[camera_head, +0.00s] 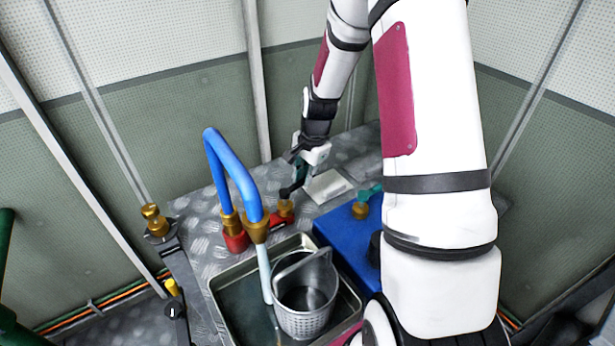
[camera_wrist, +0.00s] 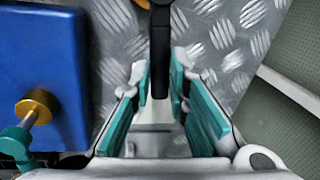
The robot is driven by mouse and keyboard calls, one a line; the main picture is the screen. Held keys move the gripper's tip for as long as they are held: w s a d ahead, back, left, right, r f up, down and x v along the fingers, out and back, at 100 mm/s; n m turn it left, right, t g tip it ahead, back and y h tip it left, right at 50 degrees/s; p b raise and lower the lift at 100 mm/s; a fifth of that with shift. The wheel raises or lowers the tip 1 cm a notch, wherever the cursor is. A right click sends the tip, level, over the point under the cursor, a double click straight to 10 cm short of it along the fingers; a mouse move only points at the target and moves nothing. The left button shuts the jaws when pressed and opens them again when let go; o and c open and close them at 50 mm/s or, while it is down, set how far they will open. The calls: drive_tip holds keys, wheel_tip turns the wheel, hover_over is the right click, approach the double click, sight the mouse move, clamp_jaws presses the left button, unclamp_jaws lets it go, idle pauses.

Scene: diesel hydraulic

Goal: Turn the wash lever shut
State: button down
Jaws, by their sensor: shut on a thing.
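The wash lever is a black handle (camera_head: 289,191) by a brass valve (camera_head: 285,209) on the red pipe (camera_head: 281,221). In the wrist view the black lever (camera_wrist: 160,55) lies between my fingers. My gripper (camera_head: 300,172) is shut on it, and it also fills the lower wrist view (camera_wrist: 162,85). My gripper partly hides the lever in the head view. A blue hose (camera_head: 229,167) arches to a brass nozzle (camera_head: 256,230). A pale blue stream (camera_head: 265,275) runs down from the nozzle to the tray, beside the basket.
A metal tray (camera_head: 225,292) holds a perforated basket (camera_head: 304,319). A blue box (camera_head: 338,234) with a teal-handled brass valve (camera_head: 361,211) stands right of the lever. A pale plate (camera_head: 327,187) lies on the chequered metal top (camera_head: 202,216). My arm hides the right side.

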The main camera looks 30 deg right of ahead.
drive_tip(key=w+a+n+g+y+p, duration=0.1)
drive_tip(key=w+a+n, duration=0.5)
drive_tip(key=n, duration=1)
drive_tip(key=shift+w+a+g+y, duration=0.15)
drive_tip(key=shift+a+g+y, duration=0.25)
drive_tip(key=shift+g, duration=0.2)
drive_tip(key=c, duration=1.6)
unclamp_jaws()
drive_tip(key=shift+o, duration=0.2)
wheel_tip(320, 180, up, 12)
drive_tip(key=d, duration=0.2)
drive_tip(key=shift+d, duration=0.2)
drive_tip(key=shift+a, duration=0.1)
